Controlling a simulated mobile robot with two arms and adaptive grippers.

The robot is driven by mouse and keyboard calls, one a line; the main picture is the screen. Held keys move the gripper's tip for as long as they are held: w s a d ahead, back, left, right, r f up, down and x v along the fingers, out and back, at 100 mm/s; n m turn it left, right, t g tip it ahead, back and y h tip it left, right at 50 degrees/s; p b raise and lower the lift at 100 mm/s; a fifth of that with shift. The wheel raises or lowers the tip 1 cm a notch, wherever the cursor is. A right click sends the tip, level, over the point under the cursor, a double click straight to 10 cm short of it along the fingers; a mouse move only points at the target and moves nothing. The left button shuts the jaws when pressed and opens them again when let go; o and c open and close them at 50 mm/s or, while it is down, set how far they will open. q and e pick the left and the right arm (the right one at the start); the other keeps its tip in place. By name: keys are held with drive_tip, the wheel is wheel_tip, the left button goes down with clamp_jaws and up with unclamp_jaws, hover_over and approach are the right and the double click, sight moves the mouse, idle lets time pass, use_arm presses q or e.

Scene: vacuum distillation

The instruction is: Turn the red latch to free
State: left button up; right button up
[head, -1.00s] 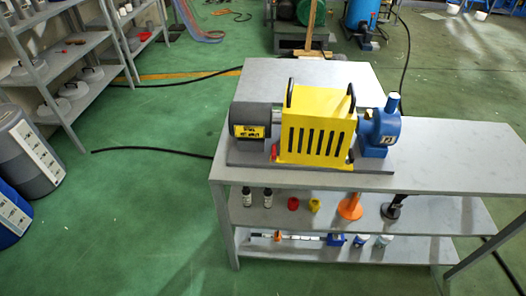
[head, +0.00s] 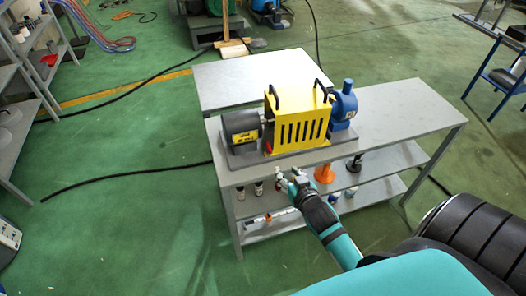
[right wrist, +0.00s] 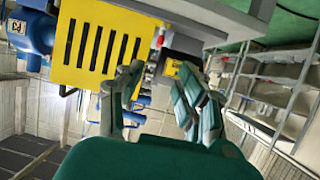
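The pump set stands on the grey table, with a yellow slotted guard (head: 301,122) between a dark motor (head: 240,130) and a blue pump end (head: 343,106). The small red latch (head: 268,147) is at the guard's lower left corner. In the right wrist view, which is turned over, the red latch (right wrist: 160,41) shows beside the yellow guard (right wrist: 100,42). My right gripper (head: 290,178) is in front of the table's front edge, below and apart from the latch. Its fingers (right wrist: 160,80) are spread with nothing between them. My left gripper is not in view.
The table top (head: 400,115) is clear to the right of the pump. Its lower shelves hold bottles (head: 258,188), an orange funnel-like piece (head: 324,174) and other small items, partly hidden by my right arm. Dark hoses (head: 125,180) lie on the green floor.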

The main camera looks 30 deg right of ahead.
sight(271, 151)
drive_tip(key=x, duration=1.5)
drive_tip(key=shift+w+f+p, duration=0.1)
drive_tip(key=shift+f+p, duration=0.05)
drive_tip(key=shift+p, duration=0.25)
drive_tip(key=shift+w+d+f, duration=0.1)
drive_tip(key=shift+w+f, duration=0.05)
drive_tip(key=shift+w, duration=0.25)
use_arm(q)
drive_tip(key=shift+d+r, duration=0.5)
use_arm(e)
drive_tip(key=shift+c, duration=0.3)
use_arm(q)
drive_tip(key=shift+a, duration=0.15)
use_arm(e)
clamp_jaws()
